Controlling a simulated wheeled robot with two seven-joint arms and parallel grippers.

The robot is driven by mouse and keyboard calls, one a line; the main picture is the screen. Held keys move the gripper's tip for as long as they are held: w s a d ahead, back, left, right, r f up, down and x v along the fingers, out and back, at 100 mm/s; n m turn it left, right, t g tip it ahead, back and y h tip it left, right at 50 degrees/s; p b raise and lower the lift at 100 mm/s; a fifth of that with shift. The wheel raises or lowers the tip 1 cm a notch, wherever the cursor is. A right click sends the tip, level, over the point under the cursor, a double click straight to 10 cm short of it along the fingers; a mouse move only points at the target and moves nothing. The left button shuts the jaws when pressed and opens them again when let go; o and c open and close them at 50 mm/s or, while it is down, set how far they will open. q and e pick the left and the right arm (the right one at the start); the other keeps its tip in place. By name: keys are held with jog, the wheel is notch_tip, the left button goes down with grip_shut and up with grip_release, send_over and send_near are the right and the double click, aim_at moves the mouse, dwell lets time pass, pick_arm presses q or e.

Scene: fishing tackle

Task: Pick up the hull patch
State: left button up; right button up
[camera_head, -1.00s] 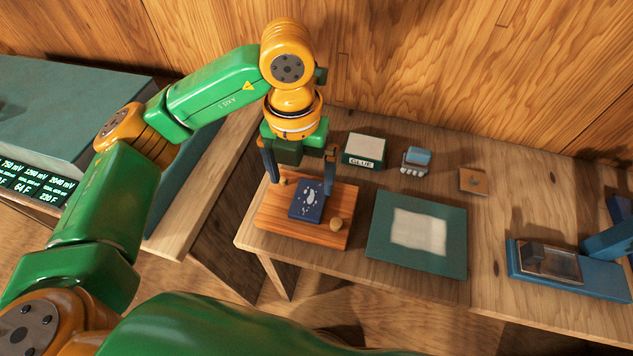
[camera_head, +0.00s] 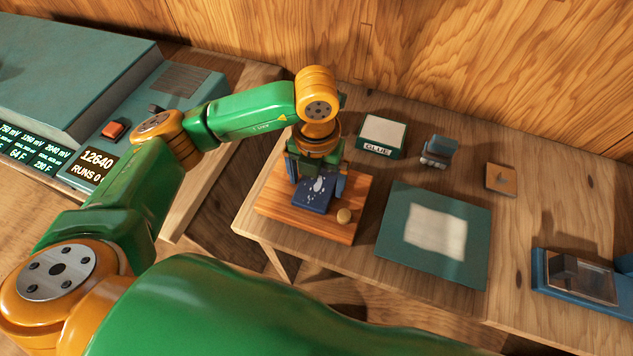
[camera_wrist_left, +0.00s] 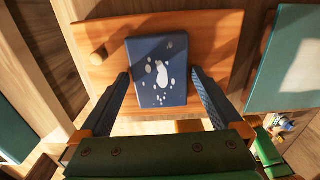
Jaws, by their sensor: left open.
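The hull patch appears to be the dark blue slab with white blotches (camera_head: 313,195), lying flat on a reddish wooden board (camera_head: 276,205). In the left wrist view the slab (camera_wrist_left: 157,72) shows nearly whole between my fingers. My left gripper (camera_head: 317,178) is open above the board, pointing down, with one blue finger on each side of the slab. In the left wrist view small gaps show between the fingers and the slab's sides; contact is not clear. The gripper's body hides the slab's far part in the head view. My right gripper is not in view.
A green mat (camera_head: 394,250) with a pale sheet lies to the right. Behind are a glue box (camera_head: 381,137), a small grey-blue item (camera_head: 438,150) and a wooden square (camera_head: 500,179). A blue device (camera_head: 580,278) stands far right.

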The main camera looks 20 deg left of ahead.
pick_arm(q)
jog(key=c, duration=1.4)
jog(key=shift+r, duration=0.1)
